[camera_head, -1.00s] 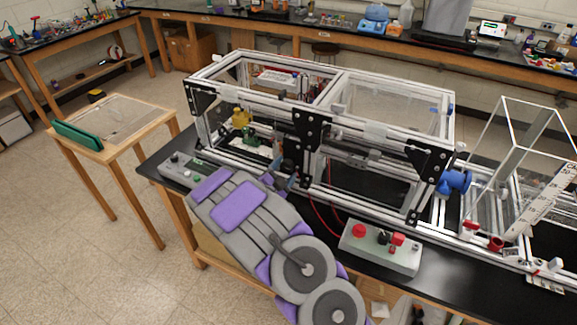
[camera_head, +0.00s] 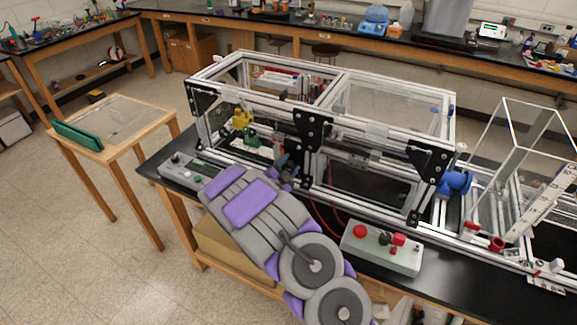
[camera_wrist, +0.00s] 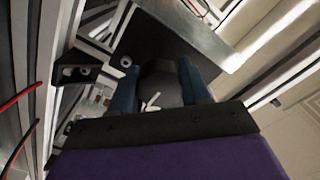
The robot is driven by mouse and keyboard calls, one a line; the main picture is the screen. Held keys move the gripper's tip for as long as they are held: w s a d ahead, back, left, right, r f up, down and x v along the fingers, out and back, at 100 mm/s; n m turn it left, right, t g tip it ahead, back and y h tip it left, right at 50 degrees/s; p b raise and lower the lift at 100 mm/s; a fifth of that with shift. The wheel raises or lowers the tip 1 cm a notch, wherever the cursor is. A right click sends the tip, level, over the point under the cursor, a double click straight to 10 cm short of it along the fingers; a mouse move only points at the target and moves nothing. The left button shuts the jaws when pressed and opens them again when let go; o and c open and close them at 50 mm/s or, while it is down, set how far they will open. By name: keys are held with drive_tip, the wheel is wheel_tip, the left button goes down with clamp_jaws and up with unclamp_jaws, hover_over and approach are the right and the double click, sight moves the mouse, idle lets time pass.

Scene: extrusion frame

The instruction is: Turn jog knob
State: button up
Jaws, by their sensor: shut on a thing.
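The jog knob (camera_wrist: 160,85) shows in the wrist view as a dark grey round knob with a white mark. It sits between the two blue fingers of my gripper (camera_wrist: 159,92), which is shut on it. In the head view my gripper (camera_head: 287,166) is at the front of the extrusion frame (camera_head: 340,160), near its middle post. The knob cannot be made out there, as my gripper and the dark parts around it cover it.
A grey control box (camera_head: 382,248) with a red button and a red switch stands right of my arm. Another control box (camera_head: 185,167) lies to the left. Red wires (camera_head: 325,215) hang near the middle post. A blue part (camera_head: 455,183) sticks out at the frame's right end.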

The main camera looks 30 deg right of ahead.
drive_tip(key=c, duration=0.5)
drive_tip(key=shift+o, duration=0.2)
